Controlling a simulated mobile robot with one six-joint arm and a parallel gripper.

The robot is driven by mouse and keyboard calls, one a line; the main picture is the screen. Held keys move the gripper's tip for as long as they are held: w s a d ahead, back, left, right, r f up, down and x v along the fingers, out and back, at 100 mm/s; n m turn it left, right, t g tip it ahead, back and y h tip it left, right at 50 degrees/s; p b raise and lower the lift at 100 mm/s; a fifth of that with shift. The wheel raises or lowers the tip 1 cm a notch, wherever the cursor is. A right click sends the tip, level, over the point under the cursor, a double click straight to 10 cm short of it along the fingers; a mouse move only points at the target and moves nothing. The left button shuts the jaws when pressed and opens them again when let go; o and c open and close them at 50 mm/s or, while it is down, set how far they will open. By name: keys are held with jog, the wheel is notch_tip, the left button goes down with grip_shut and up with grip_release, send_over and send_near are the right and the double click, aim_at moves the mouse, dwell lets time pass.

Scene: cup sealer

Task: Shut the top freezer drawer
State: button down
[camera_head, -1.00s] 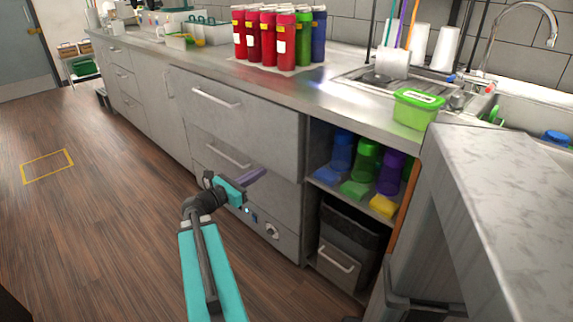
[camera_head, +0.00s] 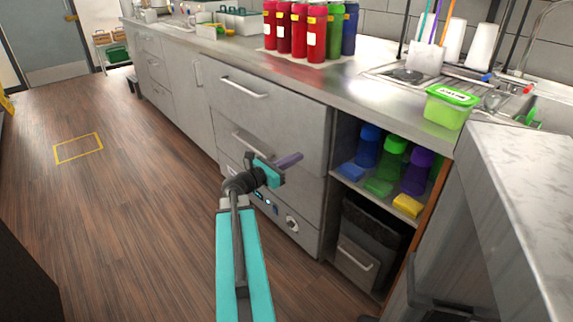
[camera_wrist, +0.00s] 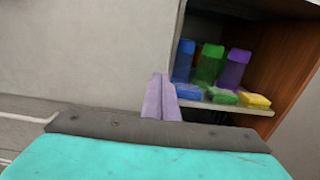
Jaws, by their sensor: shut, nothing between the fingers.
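The grey freezer unit has a top drawer (camera_head: 285,115) with a long bar handle (camera_head: 245,88). A lower drawer (camera_head: 308,200) with its own handle (camera_head: 252,145) is beneath it. The top drawer's front looks about flush with the neighbouring fronts; I see no open gap at its top edge. My gripper (camera_head: 290,160) is shut and empty, its purple fingers pressed together in front of the unit near the seam between the drawers. I cannot tell whether they touch it. In the wrist view the shut fingers (camera_wrist: 161,98) are before a plain grey front.
A panel with a dial (camera_head: 291,222) is at the unit's base. To the right is an open shelf with coloured bottles (camera_head: 393,152) and sponges (camera_head: 407,205), above a bin (camera_head: 358,260). A pale counter (camera_head: 520,190) juts out at right. The wooden floor at left is clear.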

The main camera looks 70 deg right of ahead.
aim_at(318, 146)
jog(key=b+x, duration=0.1)
jog(key=x, duration=0.7)
jog(key=shift+d, duration=0.15)
jog(key=shift+s, duration=0.1)
